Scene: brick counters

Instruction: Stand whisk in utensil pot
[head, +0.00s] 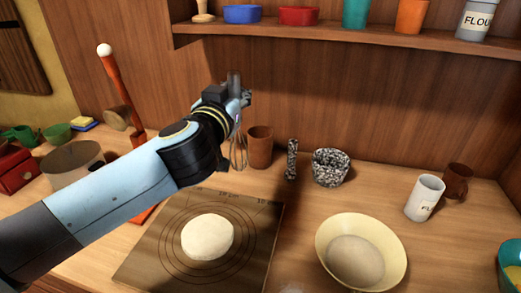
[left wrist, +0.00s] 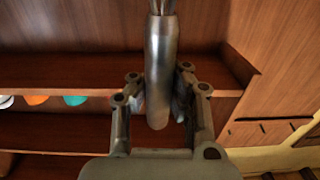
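The whisk has a grey metal handle (left wrist: 160,70) and a wire head (head: 238,152). My left gripper (head: 238,95) is shut on the handle, seen between its fingers (left wrist: 155,105) in the left wrist view. The whisk hangs upright in the head view, wires down. A brown cylindrical pot (head: 260,147), apparently the utensil pot, stands on the counter just right of the wires in the picture. The wires look outside the pot; I cannot tell the depth gap or whether they touch. My right gripper is not in view.
A speckled mortar (head: 331,168) and its pestle (head: 292,160) stand right of the pot. Dough (head: 208,237) lies on a board (head: 150,262) in front, beside a cream bowl (head: 388,234). A shelf (head: 340,35) with cups runs above.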

